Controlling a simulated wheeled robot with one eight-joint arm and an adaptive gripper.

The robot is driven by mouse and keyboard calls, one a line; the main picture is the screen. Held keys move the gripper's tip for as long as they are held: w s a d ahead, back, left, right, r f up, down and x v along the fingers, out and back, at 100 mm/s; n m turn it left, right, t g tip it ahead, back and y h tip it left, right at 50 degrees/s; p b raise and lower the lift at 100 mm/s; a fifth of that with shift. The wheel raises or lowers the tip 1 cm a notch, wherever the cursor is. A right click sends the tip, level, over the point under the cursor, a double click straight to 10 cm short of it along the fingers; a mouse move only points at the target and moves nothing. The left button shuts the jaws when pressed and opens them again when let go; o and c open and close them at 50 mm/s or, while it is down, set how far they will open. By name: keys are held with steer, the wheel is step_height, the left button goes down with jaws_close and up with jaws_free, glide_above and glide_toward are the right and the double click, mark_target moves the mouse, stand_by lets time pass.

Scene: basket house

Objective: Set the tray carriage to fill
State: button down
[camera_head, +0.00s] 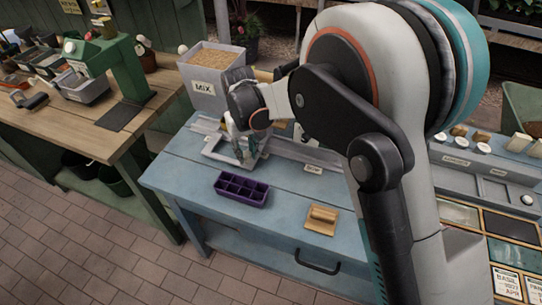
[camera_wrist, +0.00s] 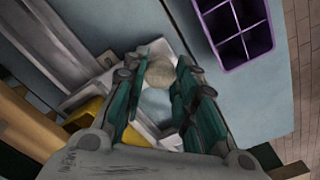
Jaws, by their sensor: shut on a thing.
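The tray carriage (camera_head: 216,154) is a pale grey frame on a rail at the back left of the blue bench, below the hopper. My gripper (camera_head: 242,145) reaches down over it and hides part of it. In the wrist view my gripper (camera_wrist: 160,100) has its green fingers closed around a round pale knob (camera_wrist: 160,70) that stands over the carriage (camera_wrist: 125,75). The rail (camera_head: 300,152) runs right from the carriage. A small label (camera_head: 313,168) sits on its front edge; its word is too small to read surely.
A grey hopper marked MIX (camera_head: 205,88) stands behind the carriage. A purple cell tray (camera_head: 242,190) and a wooden block with a handle (camera_head: 321,219) lie on the blue bench (camera_head: 280,215) in front. My arm covers the bench's right side.

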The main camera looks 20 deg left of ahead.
steer(key=a, duration=1.1)
steer(key=shift+p, duration=0.4)
steer(key=shift+r, duration=0.1)
steer(key=c, duration=1.2)
jaws_free()
steer(key=shift+a, duration=0.15)
steer(key=shift+c, duration=0.2)
step_height(320, 180, up, 12)
